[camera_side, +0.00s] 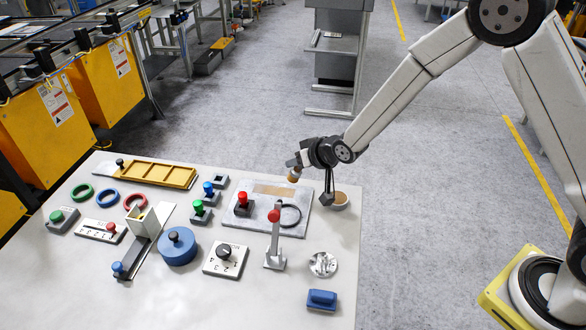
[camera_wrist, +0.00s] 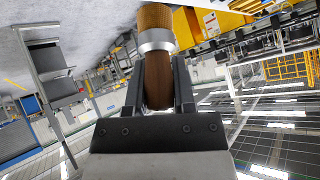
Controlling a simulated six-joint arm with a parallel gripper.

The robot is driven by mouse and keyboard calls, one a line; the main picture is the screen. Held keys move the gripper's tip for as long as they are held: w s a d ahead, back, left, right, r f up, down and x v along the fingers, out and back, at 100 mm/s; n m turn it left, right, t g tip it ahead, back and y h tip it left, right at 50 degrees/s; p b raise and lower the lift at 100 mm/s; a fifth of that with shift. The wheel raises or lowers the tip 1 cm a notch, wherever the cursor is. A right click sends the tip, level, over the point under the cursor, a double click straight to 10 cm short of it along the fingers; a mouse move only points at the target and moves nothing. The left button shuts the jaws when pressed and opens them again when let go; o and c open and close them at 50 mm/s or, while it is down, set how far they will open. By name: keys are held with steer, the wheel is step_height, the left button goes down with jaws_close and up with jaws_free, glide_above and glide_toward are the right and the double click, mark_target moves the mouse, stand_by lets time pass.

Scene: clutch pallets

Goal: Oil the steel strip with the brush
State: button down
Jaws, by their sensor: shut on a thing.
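My gripper (camera_side: 299,163) is shut on the brush (camera_side: 294,175). In the wrist view the brush's brown wooden handle (camera_wrist: 158,80) sits between the two fingers (camera_wrist: 159,92), with a silver ferrule and a tan head beyond it. In the side view the brush points down and is held above the far part of a grey plate (camera_side: 236,225). A tan rectangular strip (camera_side: 273,190) lies on that plate, just below and left of the brush. I cannot tell whether the strip or the plate is the steel one. A small round cup (camera_side: 340,201) with tan contents stands right of the plate.
The plate also bears a red-knobbed block (camera_side: 242,198) and a black ring (camera_side: 290,215). A red-knobbed lever (camera_side: 274,240) stands close in front. A blue drum (camera_side: 178,247), a dial box (camera_side: 224,258) and a yellow tray (camera_side: 150,173) are further left. The table's front middle is clear.

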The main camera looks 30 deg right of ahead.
mark_target(301, 173)
steer(key=shift+r, duration=0.65)
steer(key=shift+r, duration=0.15)
steer(key=shift+r, duration=1.35)
steer(key=shift+f, duration=0.2)
steer(key=shift+f, duration=3.5)
steer(key=shift+f, duration=0.75)
steer(key=shift+w+a+r, duration=0.1)
steer(key=shift+w+a, duration=0.15)
